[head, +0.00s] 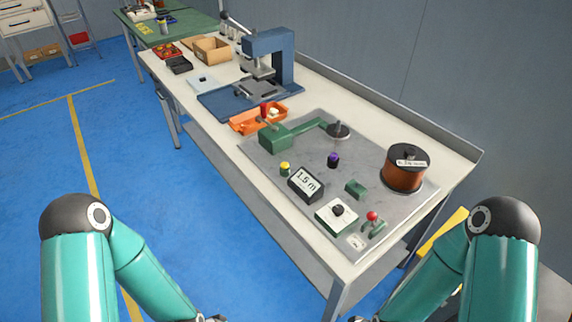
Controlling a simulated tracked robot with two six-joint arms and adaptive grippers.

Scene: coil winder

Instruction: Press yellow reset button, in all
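The yellow reset button (285,166) is a small yellow cap near the front edge of the grey winder plate (315,151). It stands left of the black display box (306,184), which reads 1.5 m. Nothing touches the button. My two teal arms come in at the bottom left and bottom right, well apart from the winder. Only small dark parts of their ends show at the bottom edge, so the fingers of both grippers are out of the frame.
A copper wire spool (405,170) stands at the plate's right. A green winder block (289,137), a box with a black knob (337,214) and a red-knobbed lever (372,216) share the plate. An orange tray (258,119) and blue press (268,62) stand behind. Blue floor is clear left.

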